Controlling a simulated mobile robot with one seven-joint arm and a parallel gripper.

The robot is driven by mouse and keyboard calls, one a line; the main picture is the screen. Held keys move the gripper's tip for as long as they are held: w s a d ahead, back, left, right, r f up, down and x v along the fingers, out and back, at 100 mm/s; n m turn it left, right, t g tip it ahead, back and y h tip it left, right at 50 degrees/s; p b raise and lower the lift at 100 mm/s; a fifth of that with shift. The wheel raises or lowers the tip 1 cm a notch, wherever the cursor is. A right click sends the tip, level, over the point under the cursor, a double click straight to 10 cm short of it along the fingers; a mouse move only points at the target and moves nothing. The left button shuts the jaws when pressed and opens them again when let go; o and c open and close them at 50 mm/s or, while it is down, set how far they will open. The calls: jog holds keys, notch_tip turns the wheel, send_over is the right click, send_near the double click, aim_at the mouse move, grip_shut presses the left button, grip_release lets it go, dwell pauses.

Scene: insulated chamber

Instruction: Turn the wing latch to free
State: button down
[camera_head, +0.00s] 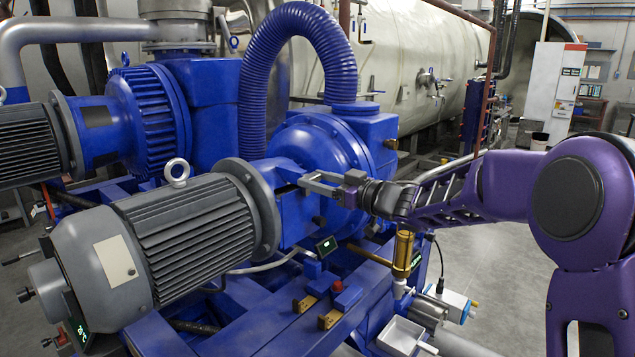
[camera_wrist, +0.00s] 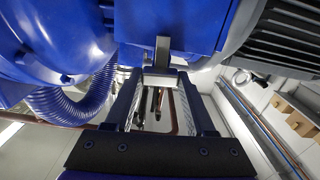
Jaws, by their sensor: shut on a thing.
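My gripper (camera_head: 312,183) reaches in from the right in the head view, its fingers level against the blue pump housing beside the large grey motor. In the wrist view my gripper (camera_wrist: 163,74) is shut on a narrow grey metal tab, which looks like the wing latch (camera_wrist: 163,50). The tab stands out from the underside of a blue block and its end is between the fingertips. In the head view the latch is too small and too covered by the fingers to make out clearly, so its turn angle cannot be told there.
The ribbed grey motor (camera_head: 192,235) lies just left of my gripper. A blue corrugated hose (camera_head: 258,85) arches above. Below are a small lit display (camera_head: 326,246), a red button (camera_head: 338,288), a brass cylinder (camera_head: 403,252) and a white tray (camera_head: 402,335). Floor is open at right.

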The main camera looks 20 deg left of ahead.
jog(key=shift+s+f+n+b, duration=0.1)
jog(key=shift+n+b, duration=2.2)
jog(key=shift+n, duration=2)
jog(key=shift+f+n+b, duration=0.1)
jog(key=shift+n+b, duration=2.2)
jog(key=shift+n, duration=2)
jog(key=shift+c, duration=1.2)
grip_release()
jog(key=shift+r, duration=0.1)
jog(key=v, duration=1.7)
jog(key=shift+d, duration=0.2)
